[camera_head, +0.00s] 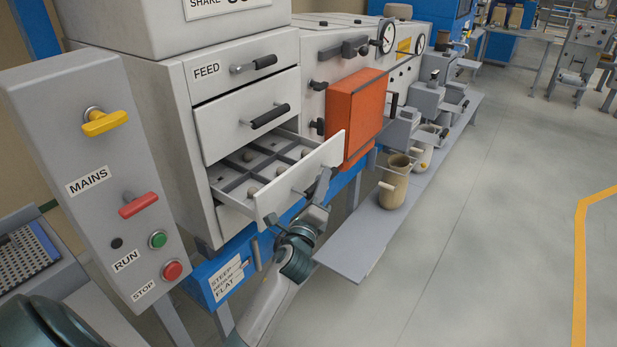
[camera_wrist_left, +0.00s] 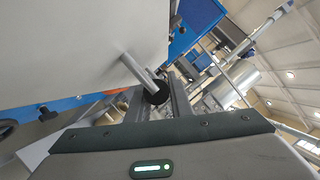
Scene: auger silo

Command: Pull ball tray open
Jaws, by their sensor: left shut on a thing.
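The ball tray (camera_head: 312,178) is the lowest visible drawer of the white cabinet, and it stands pulled out. Its grey dividers form compartments, with several small balls in them. My left gripper (camera_head: 299,197) is at the tray's front, shut on the tray's handle. In the left wrist view the black handle (camera_wrist_left: 157,93) sits between the fingers of my left gripper (camera_wrist_left: 158,100), beside the pale tray front (camera_wrist_left: 75,50). The handle is mostly hidden by the gripper in the head view. My right gripper is not in view.
Two shut drawers, the FEED drawer (camera_head: 222,75) and one below it (camera_head: 225,125), are above the tray. An orange box (camera_head: 352,112) stands close to the right. A grey shelf (camera_head: 350,250) with a tan pot (camera_head: 393,190) is beyond my arm. Open floor (camera_head: 480,240) lies to the right.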

